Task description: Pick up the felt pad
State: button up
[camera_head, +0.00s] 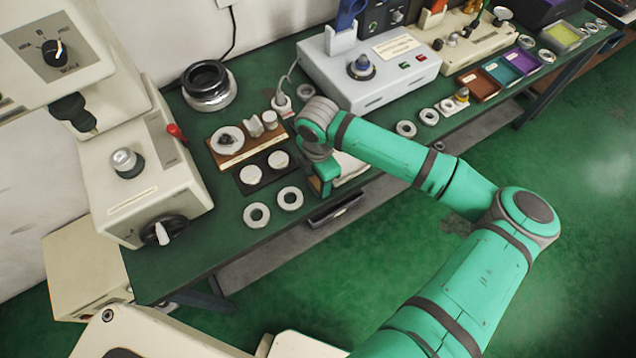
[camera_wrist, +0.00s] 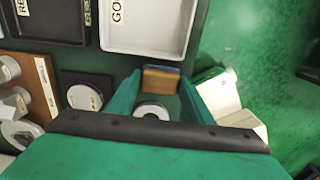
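The felt pad (camera_wrist: 160,80) appears to be the small brown block with a blue-grey edge in the wrist view. It sits between my fingertips, with a finger against each side. My gripper (camera_wrist: 161,84) looks shut on it. In the head view my gripper (camera_head: 325,184) points down near the bench's front edge, beside a white tray.
A white tray (camera_wrist: 148,41) and a black tray (camera_wrist: 57,34) lie beyond my fingers. Loose metal rings (camera_head: 257,215) and a dark mat (camera_head: 246,186) with white discs are left of my gripper. The green floor (camera_head: 560,200) beyond the bench edge is clear.

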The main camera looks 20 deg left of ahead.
jog(key=c, duration=0.4)
jog(key=shift+o, duration=0.2)
jog(key=shift+r, duration=0.1)
jog(key=shift+r, duration=0.55)
jog(key=s+d+r, duration=0.2)
jog(key=s+r, duration=0.4)
jog(key=s+d+r, duration=0.3)
jog(key=s+r, duration=0.2)
jog(key=s, duration=0.1)
jog(key=shift+s+d+r, duration=0.35)
jog(key=shift+s, duration=0.05)
jog(key=shift+o, duration=0.5)
